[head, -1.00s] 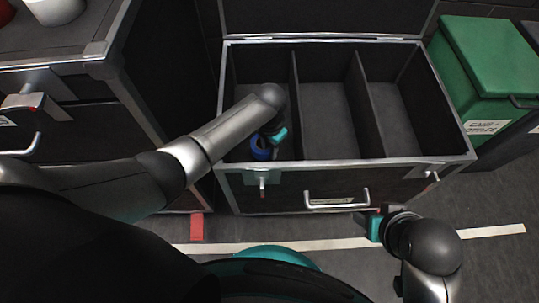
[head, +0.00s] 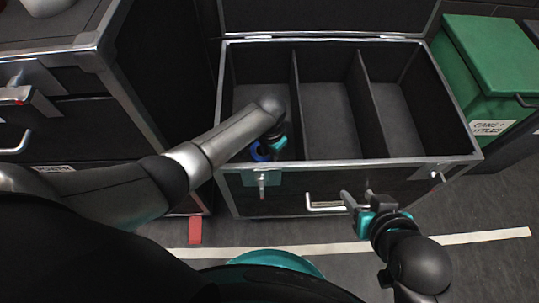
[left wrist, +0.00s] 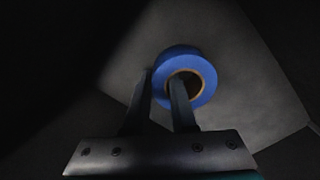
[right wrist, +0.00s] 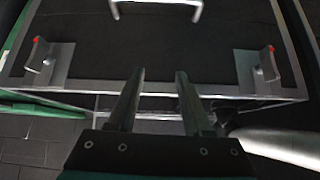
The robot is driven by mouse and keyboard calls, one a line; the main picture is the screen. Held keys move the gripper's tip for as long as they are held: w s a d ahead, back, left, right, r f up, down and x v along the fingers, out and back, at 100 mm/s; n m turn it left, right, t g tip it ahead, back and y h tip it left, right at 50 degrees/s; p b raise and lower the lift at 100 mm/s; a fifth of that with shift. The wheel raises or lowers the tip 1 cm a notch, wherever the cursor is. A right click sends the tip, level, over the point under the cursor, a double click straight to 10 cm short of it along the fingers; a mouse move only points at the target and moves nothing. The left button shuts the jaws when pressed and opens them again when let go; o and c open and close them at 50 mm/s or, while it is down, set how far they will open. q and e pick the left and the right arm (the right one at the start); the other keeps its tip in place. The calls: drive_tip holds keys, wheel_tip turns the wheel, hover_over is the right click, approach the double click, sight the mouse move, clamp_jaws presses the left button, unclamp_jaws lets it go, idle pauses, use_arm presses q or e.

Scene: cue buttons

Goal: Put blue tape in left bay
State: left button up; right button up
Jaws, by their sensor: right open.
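The blue tape (head: 260,152) is a roll low inside the left bay (head: 250,97) of the open case, near its front wall. In the left wrist view the blue tape (left wrist: 205,72) lies between and around my left fingers: one finger is in its hole and the other is outside its rim. My left gripper (head: 272,147) reaches into the left bay and appears shut on the roll's wall. Whether the roll touches the bay floor is hard to tell. My right gripper (head: 354,201) is open and empty, in front of the case near its front handle.
The black case (head: 345,40) has metal edges, two dividers, and an empty middle bay (head: 325,100) and right bay (head: 397,105). A green bin (head: 490,60) stands to its right. A dark drawer cabinet (head: 150,100) stands at left. A red block (head: 195,229) is on the floor.

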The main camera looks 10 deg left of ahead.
sight(269, 156)
use_arm(q)
drive_tip(key=o, duration=0.4)
drive_tip(key=shift+r, duration=0.15)
use_arm(e)
drive_tip(key=shift+d, duration=0.1)
use_arm(q)
drive_tip(key=shift+r+p, duration=0.4)
drive_tip(key=shift+r, duration=0.1)
wheel_tip(269, 156, up, 2)
drive_tip(key=shift+r+p, duration=0.25)
drive_tip(key=shift+p, duration=0.65)
use_arm(e)
drive_tip(key=s+d+g+h, duration=0.2)
drive_tip(key=s+d+g, duration=0.1)
drive_tip(key=s+d, duration=0.1)
use_arm(q)
wheel_tip(269, 156, up, 8)
drive_tip(key=p, duration=0.5)
drive_tip(key=shift+r, duration=0.25)
use_arm(e)
wheel_tip(269, 156, down, 11)
drive_tip(key=s+g, duration=0.1)
drive_tip(key=g, duration=0.1)
drive_tip(key=shift+s, duration=0.4)
drive_tip(key=shift+a+f, duration=0.1)
